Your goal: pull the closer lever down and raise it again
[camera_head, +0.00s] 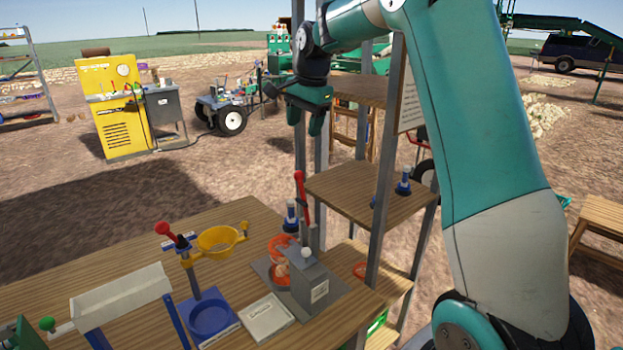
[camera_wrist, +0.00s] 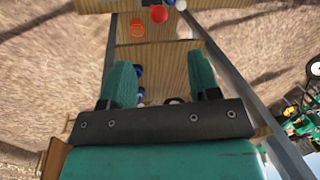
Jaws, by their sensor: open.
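A red-handled lever (camera_head: 301,190) stands nearly upright at the table's right end, beside a grey machine (camera_head: 312,285) with a white knob and an orange net; I take it for the closer lever, though its label is unreadable. In the wrist view a round red end (camera_wrist: 159,14), likely this lever's handle, shows at the top edge. My gripper (camera_head: 307,120) is high above and behind the lever, apart from it. In the wrist view my gripper (camera_wrist: 161,82) has its two green fingers wide apart with nothing held between them.
Grey posts (camera_head: 386,150) and a wooden shelf (camera_head: 350,190) with blue-based bottles stand right of the lever. A yellow ring holder (camera_head: 218,241) with a red-knobbed handle (camera_head: 165,230) and a white trough (camera_head: 120,293) stand left on the wooden table (camera_head: 240,212).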

